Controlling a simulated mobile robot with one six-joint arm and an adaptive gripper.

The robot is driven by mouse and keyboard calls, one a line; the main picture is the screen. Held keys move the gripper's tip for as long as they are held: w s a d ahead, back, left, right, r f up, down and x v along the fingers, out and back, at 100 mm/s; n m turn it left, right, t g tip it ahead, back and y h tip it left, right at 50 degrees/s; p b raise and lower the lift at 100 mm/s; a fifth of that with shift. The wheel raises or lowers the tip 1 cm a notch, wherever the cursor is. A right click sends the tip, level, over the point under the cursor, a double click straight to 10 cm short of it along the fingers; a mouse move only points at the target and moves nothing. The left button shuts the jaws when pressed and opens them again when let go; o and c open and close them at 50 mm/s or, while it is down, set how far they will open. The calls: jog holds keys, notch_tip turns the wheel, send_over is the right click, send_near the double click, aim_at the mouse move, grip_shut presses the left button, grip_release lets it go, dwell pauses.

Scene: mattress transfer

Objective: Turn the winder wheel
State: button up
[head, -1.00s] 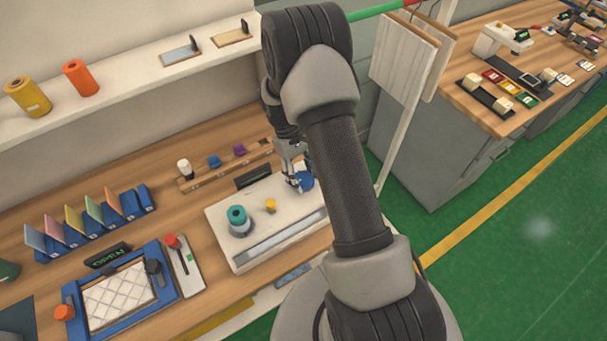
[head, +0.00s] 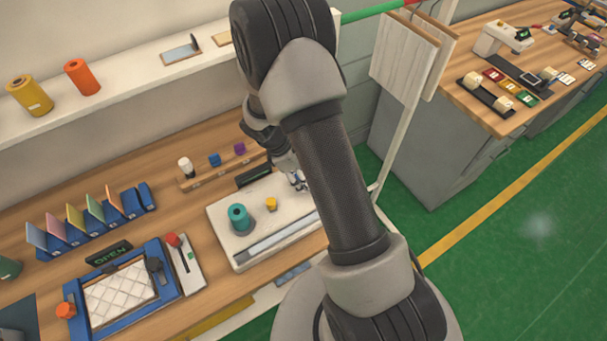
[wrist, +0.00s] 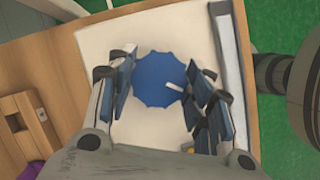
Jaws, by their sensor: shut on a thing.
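The winder wheel (wrist: 158,80) is a blue disc with a scalloped rim and a small white mark towards its right side in the wrist view. It sits on the pale winder base (head: 262,222). My gripper (wrist: 162,84) has one finger on each side of the wheel and is shut on it. In the head view my gripper (head: 297,181) is at the far right end of the base, where my arm largely hides the wheel.
A teal spool (head: 238,219) and a small yellow knob (head: 271,204) stand on the base, left of my gripper. A rack with small coloured pieces (head: 214,159) is behind. A blue-framed tray (head: 72,297) lies to the left. Hanging boards (head: 402,58) are to the right.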

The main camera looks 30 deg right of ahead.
jog(key=shift+n+t, duration=0.5)
jog(key=shift+n, duration=1)
jog(key=o, duration=1)
jog(key=shift+o, duration=0.2)
jog(key=shift+r, duration=0.1)
jog(key=s+v, duration=0.1)
jog(key=v, duration=1)
jog(key=shift+w+a+r, duration=0.3)
jog(key=shift+w+r, duration=0.05)
jog(key=shift+w, duration=0.1)
